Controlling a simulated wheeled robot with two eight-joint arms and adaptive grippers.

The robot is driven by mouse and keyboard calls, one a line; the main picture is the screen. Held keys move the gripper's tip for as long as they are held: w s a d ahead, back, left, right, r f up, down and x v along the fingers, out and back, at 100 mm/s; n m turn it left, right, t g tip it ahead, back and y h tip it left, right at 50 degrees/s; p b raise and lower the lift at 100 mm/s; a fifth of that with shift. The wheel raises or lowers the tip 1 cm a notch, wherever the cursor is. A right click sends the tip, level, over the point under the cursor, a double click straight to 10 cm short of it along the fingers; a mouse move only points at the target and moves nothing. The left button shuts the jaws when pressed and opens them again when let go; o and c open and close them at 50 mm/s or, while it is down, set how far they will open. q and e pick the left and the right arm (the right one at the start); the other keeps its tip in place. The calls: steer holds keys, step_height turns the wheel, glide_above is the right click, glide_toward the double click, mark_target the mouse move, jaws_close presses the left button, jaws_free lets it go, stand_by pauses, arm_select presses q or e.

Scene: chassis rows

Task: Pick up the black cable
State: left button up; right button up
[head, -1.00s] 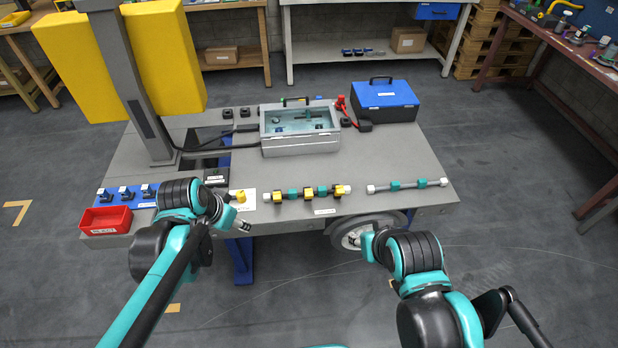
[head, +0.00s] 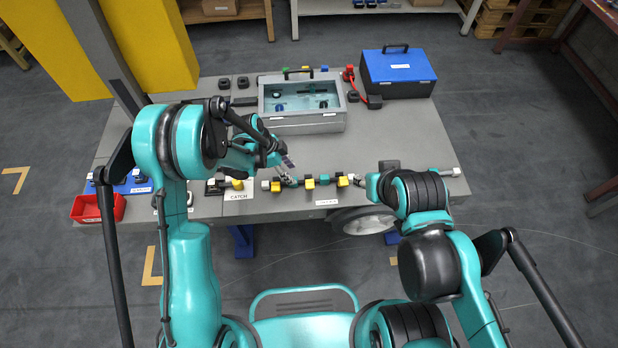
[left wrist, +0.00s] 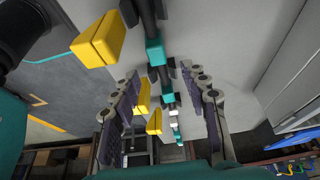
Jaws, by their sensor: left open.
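A row of black pieces with teal couplings and yellow blocks (head: 310,184) lies at the table's front edge. Which part of it, if any, is the black cable I cannot tell. My left gripper (head: 287,171) is open and empty at the row's left end in the head view. In the left wrist view its fingers (left wrist: 163,85) stand apart, with the black and teal row (left wrist: 154,52) passing between them in the picture. Contact is not clear. My left arm hides the table's left side, where a black cable ran earlier. My right gripper is mostly hidden by its own arm.
A grey box with a clear lid (head: 303,121) stands behind the row. A blue-lidded case (head: 398,70) is at the back right. A red bin (head: 97,208) is at the front left corner. The table's right part (head: 425,130) is clear.

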mark_target(296, 179)
arm_select(q)
steer(key=b+x, duration=0.2)
steer(key=x, duration=0.4)
steer(key=shift+s+a+f+b, duration=0.1)
steer(key=shift+a+f+b, duration=0.05)
steer(key=shift+b, duration=0.15)
jaws_close()
